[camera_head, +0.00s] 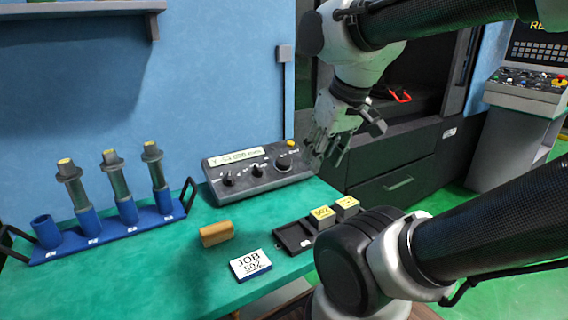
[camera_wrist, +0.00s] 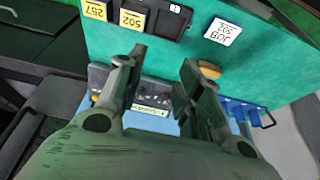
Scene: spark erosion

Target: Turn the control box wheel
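The grey control box (camera_head: 240,188) stands on the green table against the blue wall, with a display strip (camera_head: 236,157), several dark knobs and a yellow button (camera_head: 291,143). Its largest knob (camera_head: 283,163), at the right, looks like the wheel. My gripper (camera_head: 320,160) is just right of the box, in front of its right end in the picture, and appears raised above it. In the wrist view my gripper's fingers (camera_wrist: 163,58) are spread with nothing between the tips. The control box (camera_wrist: 98,76) lies behind them, partly hidden, and I cannot make out the wheel there.
A blue rack (camera_head: 100,237) with several tool holders stands at left. A tan block (camera_head: 216,233), a JOB 502 card (camera_head: 250,265) and a black tray (camera_head: 293,238) with yellow-topped blocks lie in front. A dark machine (camera_head: 400,180) stands right of the table.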

